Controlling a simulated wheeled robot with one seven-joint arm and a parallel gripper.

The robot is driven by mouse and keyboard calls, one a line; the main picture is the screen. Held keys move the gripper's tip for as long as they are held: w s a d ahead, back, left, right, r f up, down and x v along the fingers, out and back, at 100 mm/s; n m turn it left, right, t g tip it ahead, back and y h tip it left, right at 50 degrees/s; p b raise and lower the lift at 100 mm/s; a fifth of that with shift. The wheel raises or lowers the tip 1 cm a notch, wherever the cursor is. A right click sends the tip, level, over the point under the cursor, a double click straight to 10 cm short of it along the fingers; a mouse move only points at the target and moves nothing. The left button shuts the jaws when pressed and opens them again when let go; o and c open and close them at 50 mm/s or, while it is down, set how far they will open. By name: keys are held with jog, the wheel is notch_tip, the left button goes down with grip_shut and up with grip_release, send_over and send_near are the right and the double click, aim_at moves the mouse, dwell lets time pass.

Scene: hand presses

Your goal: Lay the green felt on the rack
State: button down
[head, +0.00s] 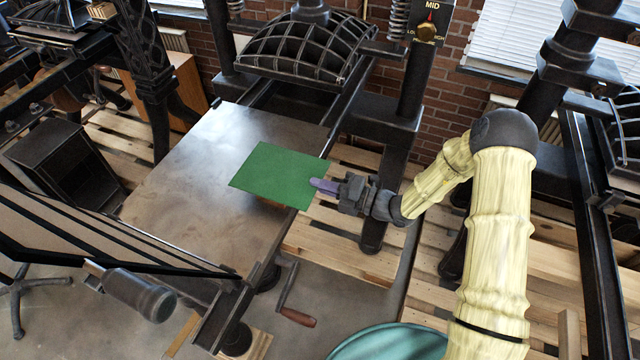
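The green felt (275,172) is a flat, roughly square sheet near the right edge of the press's grey metal bed (190,165). My gripper (322,186) is at the felt's right edge, reaching in from the right, with its fingertips meeting the edge. The fingers look closed on the felt's edge. The felt looks flat and level; I cannot tell whether it touches the bed or hangs just above it. I cannot make out for sure which thing is the rack.
The black press head (305,48) stands behind the bed. A crank with a wooden handle (298,317) hangs at the front. A slanted framed panel (95,235) is at the left. A teal round object (390,343) is at the bottom. Wooden pallets (340,250) lie below.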

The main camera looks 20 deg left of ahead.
jog(key=d+r+p, duration=0.2)
jog(key=d+p, duration=0.1)
jog(key=d, duration=0.3)
jog(key=shift+s+d+r+p, duration=0.25)
jog(key=shift+d+r+p, duration=0.05)
jog(key=shift+r+p, duration=0.1)
dwell(0.4)
jog(key=w+d+f+m+t+h, duration=0.2)
jog(key=d+m+t+h, duration=0.3)
jog(key=d, duration=0.3)
jog(key=w+d+f+m+t+h, duration=0.2)
jog(key=d+f+m+t+h, duration=0.2)
jog(key=d+m+t+h, duration=0.2)
jog(key=w+d+f+m+t+h, duration=0.2)
jog(key=d+m+t+h, duration=0.3)
jog(key=d, duration=0.6)
jog(key=shift+w+f+m+t+h, duration=0.2)
jog(key=shift+f+m+t+h, duration=0.2)
jog(key=shift+f+m+h, duration=0.45)
jog(key=shift+w+d+r+n, duration=0.1)
jog(key=shift+w+r+n, duration=0.05)
jog(key=shift+r+n, duration=0.1)
